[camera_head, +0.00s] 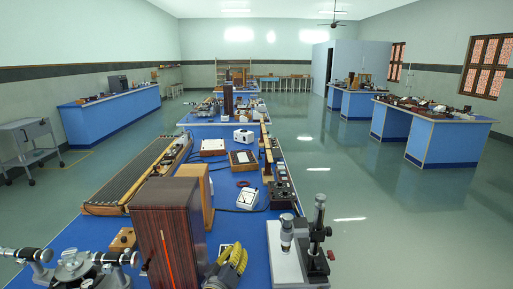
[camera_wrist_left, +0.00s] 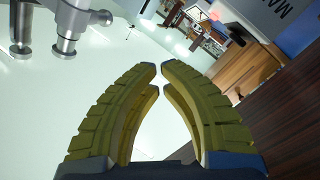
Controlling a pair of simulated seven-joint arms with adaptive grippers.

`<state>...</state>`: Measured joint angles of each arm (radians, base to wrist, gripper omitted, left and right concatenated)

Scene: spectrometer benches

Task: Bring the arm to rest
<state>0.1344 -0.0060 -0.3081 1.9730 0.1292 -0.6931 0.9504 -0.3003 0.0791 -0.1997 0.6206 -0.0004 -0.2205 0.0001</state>
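My left gripper (camera_head: 238,258) shows at the bottom middle of the head view, with yellow ribbed fingers. It is low over the blue bench, just right of a tall dark striped wooden box (camera_head: 165,235). In the left wrist view its fingers (camera_wrist_left: 160,68) curve in until the tips almost meet, with only a narrow gap and nothing held between them. The striped wood also shows at the right of that view (camera_wrist_left: 295,130), beside the right finger. My right gripper is in neither view.
A metal optical instrument on a pale base (camera_head: 285,255) stands close right of the gripper. Another metal instrument (camera_head: 75,265) is at bottom left. A long ribbed wooden apparatus (camera_head: 140,175) and several small devices cover the blue bench (camera_head: 225,222). Open floor lies to the right.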

